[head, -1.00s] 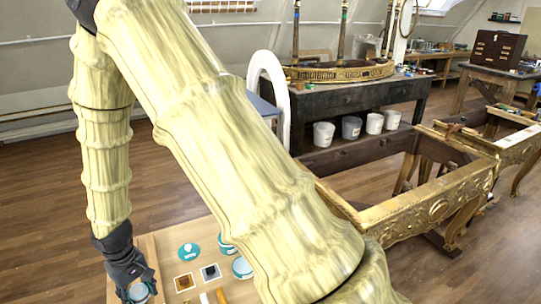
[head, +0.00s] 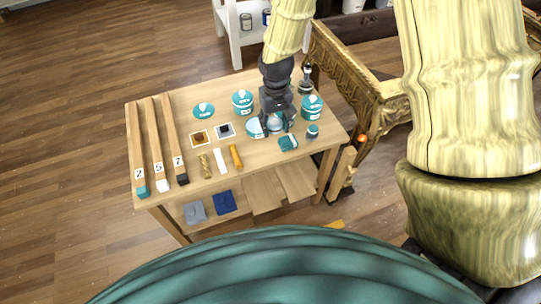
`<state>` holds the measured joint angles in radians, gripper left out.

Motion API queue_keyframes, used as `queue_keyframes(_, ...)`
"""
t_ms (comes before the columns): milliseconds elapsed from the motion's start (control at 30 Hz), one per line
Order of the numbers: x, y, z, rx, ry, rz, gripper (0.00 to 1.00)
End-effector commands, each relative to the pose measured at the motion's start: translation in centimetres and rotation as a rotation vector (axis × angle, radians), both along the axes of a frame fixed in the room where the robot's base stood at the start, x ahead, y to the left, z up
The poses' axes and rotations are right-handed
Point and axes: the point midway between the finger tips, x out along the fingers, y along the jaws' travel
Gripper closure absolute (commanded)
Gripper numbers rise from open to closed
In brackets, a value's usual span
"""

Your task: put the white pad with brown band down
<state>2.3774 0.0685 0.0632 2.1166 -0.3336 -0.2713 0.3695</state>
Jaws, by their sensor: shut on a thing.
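My gripper (head: 277,130) points down over the right half of the wooden workbench (head: 185,110), among teal-and-white tins. It is shut on a small pale thing between its fingers, which I take for the white pad with brown band. The band does not show, and the fingers hide most of the thing. I cannot tell whether it touches the bench top. A white square card with a brown patch (head: 200,137) lies left of the gripper, beside a white card with a dark patch (head: 225,130).
A teal-labelled tin (head: 312,107) stands close right of the gripper, another tin (head: 242,101) behind left. A teal block (head: 288,143) and small jar (head: 312,131) are in front. Long numbered sticks (head: 155,145) lie left. A gilt console frame (head: 350,70) stands close behind right.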

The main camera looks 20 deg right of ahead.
Motion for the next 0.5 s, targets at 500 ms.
queue_keyframes(500, -3.5, -9.4, -12.7, -0.001, 0.001, -0.141, 0.89)
